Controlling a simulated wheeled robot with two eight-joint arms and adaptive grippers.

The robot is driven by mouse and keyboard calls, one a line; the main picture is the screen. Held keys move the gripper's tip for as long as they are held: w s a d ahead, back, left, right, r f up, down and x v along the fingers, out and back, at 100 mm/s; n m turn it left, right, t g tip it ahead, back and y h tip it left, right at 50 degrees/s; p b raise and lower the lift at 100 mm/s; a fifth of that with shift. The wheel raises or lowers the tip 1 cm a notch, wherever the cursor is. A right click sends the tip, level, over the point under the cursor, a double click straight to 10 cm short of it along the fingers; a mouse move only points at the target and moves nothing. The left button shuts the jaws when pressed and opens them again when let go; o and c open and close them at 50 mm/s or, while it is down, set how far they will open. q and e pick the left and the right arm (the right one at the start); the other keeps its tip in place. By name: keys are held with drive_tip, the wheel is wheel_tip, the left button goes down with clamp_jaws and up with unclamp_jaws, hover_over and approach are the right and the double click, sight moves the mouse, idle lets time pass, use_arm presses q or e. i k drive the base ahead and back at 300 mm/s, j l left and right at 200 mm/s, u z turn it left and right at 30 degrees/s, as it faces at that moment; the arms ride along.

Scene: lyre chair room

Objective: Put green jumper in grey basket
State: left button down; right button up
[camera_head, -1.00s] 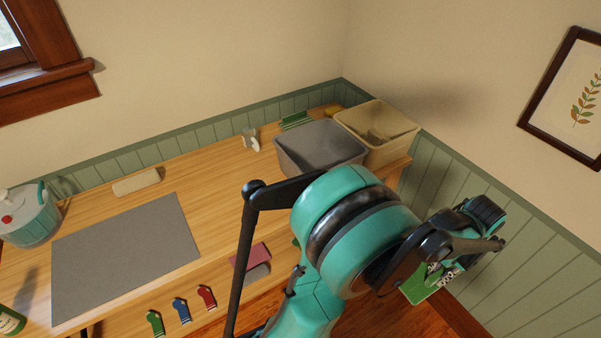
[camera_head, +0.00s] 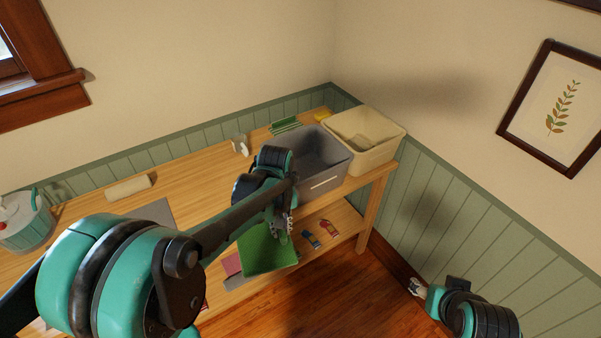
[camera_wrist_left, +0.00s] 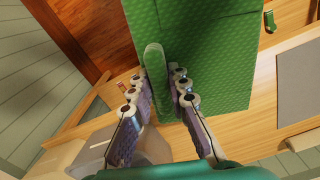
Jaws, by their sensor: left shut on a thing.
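The green jumper (camera_head: 268,250) hangs in front of the table's right part, a flat green panel. It also fills the upper middle of the left wrist view (camera_wrist_left: 215,60). My left gripper (camera_head: 284,222) is shut on a narrow green fold, seen between its fingers in the left wrist view (camera_wrist_left: 158,85). The grey basket (camera_head: 325,165) stands on the table just behind and right of my left gripper, partly hidden by my arm. The jumper is outside it. My right gripper (camera_head: 417,288) is at the lower right, apart from the table; its finger opening is unclear.
A beige basket (camera_head: 372,150) stands right of the grey one at the table's (camera_head: 190,188) corner. Green folded items (camera_head: 285,126) and a white object (camera_head: 240,145) lie behind. Small blue (camera_head: 310,239) and red (camera_head: 328,227) items lie on the lower shelf. A framed picture (camera_head: 555,105) hangs right.

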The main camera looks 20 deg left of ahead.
sight(306, 177)
drive_tip(key=i, duration=1.45)
